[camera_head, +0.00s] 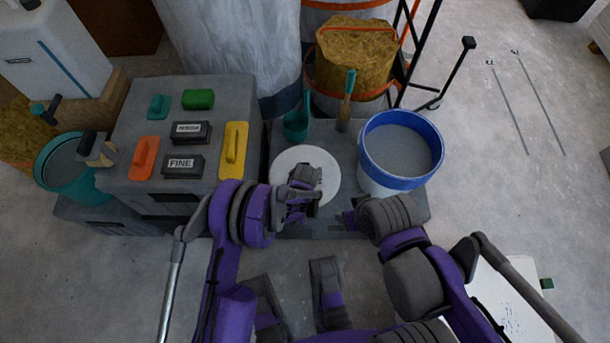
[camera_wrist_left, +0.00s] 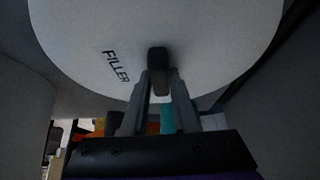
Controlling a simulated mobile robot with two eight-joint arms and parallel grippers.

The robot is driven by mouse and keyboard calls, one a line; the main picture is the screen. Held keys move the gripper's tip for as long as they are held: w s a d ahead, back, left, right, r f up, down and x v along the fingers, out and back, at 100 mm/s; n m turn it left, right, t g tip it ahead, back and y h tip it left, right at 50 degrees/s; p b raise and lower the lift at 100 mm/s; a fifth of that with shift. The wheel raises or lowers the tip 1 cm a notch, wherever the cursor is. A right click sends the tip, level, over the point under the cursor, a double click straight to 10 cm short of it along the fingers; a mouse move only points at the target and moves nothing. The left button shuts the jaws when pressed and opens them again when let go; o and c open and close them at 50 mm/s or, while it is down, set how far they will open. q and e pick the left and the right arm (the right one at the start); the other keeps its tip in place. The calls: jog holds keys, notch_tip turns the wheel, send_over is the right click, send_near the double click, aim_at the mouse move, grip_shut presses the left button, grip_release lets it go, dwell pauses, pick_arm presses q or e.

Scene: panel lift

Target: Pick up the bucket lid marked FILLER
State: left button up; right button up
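The bucket lid (camera_head: 290,163) is a pale round disc in front of me, over the dark grey box. In the left wrist view the lid (camera_wrist_left: 215,50) shows the word FILLER and a dark upright handle (camera_wrist_left: 158,60). My left gripper (camera_head: 303,190) is over the lid and covers its middle. In the left wrist view its fingers (camera_wrist_left: 160,88) stand on both sides of the handle with no clear gap, so it looks shut on it. I cannot tell if the lid touches the box. My right gripper (camera_head: 346,219) is right of the lid; its finger opening is unclear.
A blue-rimmed bucket (camera_head: 402,185) with grey contents stands right of the lid. A teal cup (camera_head: 295,126) and a brush (camera_head: 346,105) stand behind it. Left is a grey box (camera_head: 200,98) with coloured sanding blocks. A teal bucket (camera_head: 48,160) is far left. The right floor is mostly clear.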

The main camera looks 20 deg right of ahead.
pick_arm(q)
grip_shut()
